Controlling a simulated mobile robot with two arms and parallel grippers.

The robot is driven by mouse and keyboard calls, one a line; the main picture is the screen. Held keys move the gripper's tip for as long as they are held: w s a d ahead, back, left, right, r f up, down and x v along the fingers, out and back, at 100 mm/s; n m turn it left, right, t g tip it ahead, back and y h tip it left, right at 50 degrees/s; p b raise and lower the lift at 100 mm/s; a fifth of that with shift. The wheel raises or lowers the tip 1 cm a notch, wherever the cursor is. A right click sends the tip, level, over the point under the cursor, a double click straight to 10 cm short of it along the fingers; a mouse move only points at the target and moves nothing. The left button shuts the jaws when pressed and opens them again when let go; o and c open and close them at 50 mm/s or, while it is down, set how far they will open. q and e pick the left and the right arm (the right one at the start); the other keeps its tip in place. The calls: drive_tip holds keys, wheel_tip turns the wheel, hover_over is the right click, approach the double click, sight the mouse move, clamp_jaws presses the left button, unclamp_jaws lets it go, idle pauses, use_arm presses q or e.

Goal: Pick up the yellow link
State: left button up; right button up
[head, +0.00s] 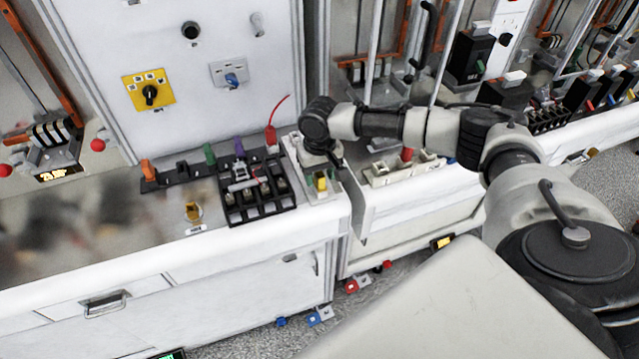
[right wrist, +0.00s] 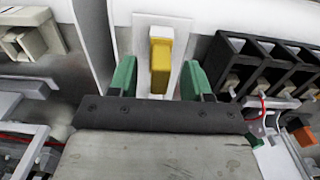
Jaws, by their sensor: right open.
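The yellow link (head: 321,182) stands upright in a pale holder (head: 327,194) at the right end of the white bench. In the right wrist view the yellow link (right wrist: 160,66) has a white top and sits between the two green fingers of my right gripper (right wrist: 159,77). The fingers are open, with a gap on each side of the link. In the head view my right gripper (head: 322,160) is just behind and above the link, and its fingers are mostly hidden. My left gripper is not in view.
A black rack with several slots (head: 258,201) stands just left of the link. A black strip with coloured plugs (head: 180,173) is farther left. A panel with a yellow rotary switch (head: 149,91) rises behind. A pale block with a red part (head: 400,168) is to the right.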

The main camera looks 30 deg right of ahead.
clamp_jaws()
drive_tip(key=shift+r, duration=0.15)
idle(0.4)
